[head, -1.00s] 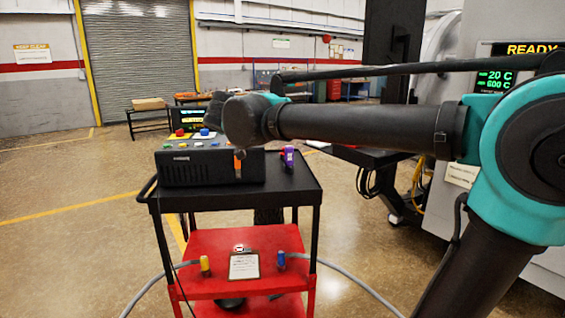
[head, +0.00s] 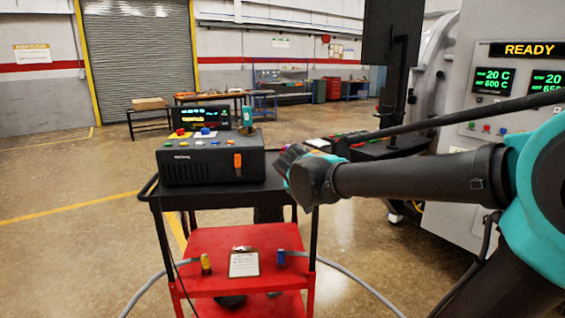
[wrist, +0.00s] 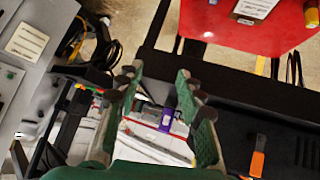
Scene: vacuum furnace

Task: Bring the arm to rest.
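My gripper (wrist: 158,78) shows in the wrist view with its two green and dark fingers spread apart, open. A purple object (wrist: 167,116) shows in the gap between the fingers, apparently beyond them; I see no finger closed on it. In the head view my arm reaches in from the right, and its dark and teal wrist end is just over the right edge of the cart's black top (head: 225,198). The wrist hides most of my gripper there, and the purple object is not clearly visible in that view.
A black control box (head: 210,163) with an orange lever (head: 238,162) stands on the cart, left of my wrist. The red lower shelf (head: 215,240) carries a clipboard (head: 244,264), a yellow connector and a blue connector. The furnace panel (head: 505,110) reads READY at right. Floor left is clear.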

